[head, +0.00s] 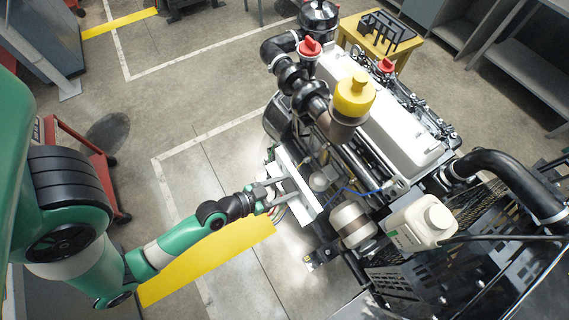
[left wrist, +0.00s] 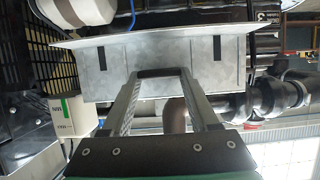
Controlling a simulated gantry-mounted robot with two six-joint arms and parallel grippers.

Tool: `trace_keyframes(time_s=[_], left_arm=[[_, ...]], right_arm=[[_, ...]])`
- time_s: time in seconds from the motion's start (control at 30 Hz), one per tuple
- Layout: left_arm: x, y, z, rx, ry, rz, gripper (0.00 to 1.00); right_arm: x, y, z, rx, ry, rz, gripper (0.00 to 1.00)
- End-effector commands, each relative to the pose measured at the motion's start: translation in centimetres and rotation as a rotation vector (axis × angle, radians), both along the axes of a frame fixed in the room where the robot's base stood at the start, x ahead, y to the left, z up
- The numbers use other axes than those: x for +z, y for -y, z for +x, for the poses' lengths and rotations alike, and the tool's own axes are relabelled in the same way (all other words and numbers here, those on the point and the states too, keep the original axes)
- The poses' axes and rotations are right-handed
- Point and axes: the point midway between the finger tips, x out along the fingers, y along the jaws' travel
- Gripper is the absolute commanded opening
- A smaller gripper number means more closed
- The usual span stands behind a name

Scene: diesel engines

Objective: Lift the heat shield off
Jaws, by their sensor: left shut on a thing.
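The heat shield (head: 286,160) is a pale grey bent metal sheet at the left side of the engine (head: 390,130). It also shows in the left wrist view (left wrist: 115,62), with a flange along one long edge and two dark slots. My left gripper (head: 289,189) reaches it from the left. In the left wrist view its two fingers (left wrist: 164,76) meet the middle of the shield, at a dark bar, and are shut on it. The shield is close beside the engine; I cannot tell whether it still touches it. My right gripper is not in view.
A yellow-capped canister (head: 354,95), a white bottle (head: 420,222) and a black hose (head: 510,175) are on or around the engine. A red cart (head: 85,165) stands left, behind my arm. A yellow stool (head: 378,38) is at the back. Open floor (head: 190,120) lies left of the engine.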

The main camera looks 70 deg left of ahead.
Motion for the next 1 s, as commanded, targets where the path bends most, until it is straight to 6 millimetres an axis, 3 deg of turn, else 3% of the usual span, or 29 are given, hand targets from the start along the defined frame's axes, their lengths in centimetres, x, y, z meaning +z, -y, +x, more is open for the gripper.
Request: trace_keyframes(time_s=[0.8, 1.0], left_arm=[[5.9, 0.0, 0.0, 0.001, 0.002, 0.001, 0.0], [6.0, 0.0, 0.0, 0.001, 0.002, 0.001, 0.0]], right_arm=[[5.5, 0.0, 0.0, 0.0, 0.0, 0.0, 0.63], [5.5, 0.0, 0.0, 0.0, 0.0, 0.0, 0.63]])
